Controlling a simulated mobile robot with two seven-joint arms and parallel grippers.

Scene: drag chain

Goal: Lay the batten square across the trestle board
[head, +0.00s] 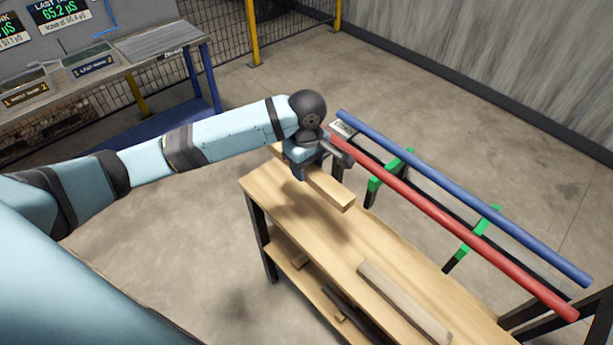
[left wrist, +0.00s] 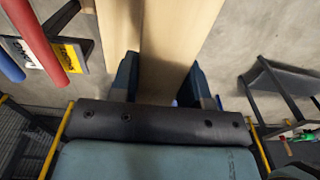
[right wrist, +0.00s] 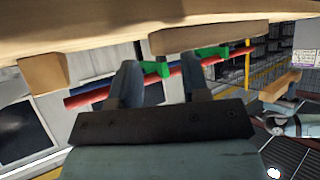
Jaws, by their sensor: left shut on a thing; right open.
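The batten (head: 335,192), a pale wooden bar, is in my left gripper (head: 312,168) near the far left end of the trestle board (head: 262,190). It points roughly along the board's length and appears raised, with a shadow on the board below. In the left wrist view the batten (left wrist: 165,40) runs between the two fingers (left wrist: 160,80). My right gripper (right wrist: 160,85) shows only in the right wrist view; its fingers are apart with no object held between them. A wooden surface fills the top of that view.
A grey-brown strip (head: 405,302) lies on the near part of the board. A blue pipe (head: 460,195) and red pipe (head: 450,220) run along its far side on green supports (head: 477,237). A workbench (head: 150,50) stands back left. A lower shelf (head: 290,262) holds dark pieces.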

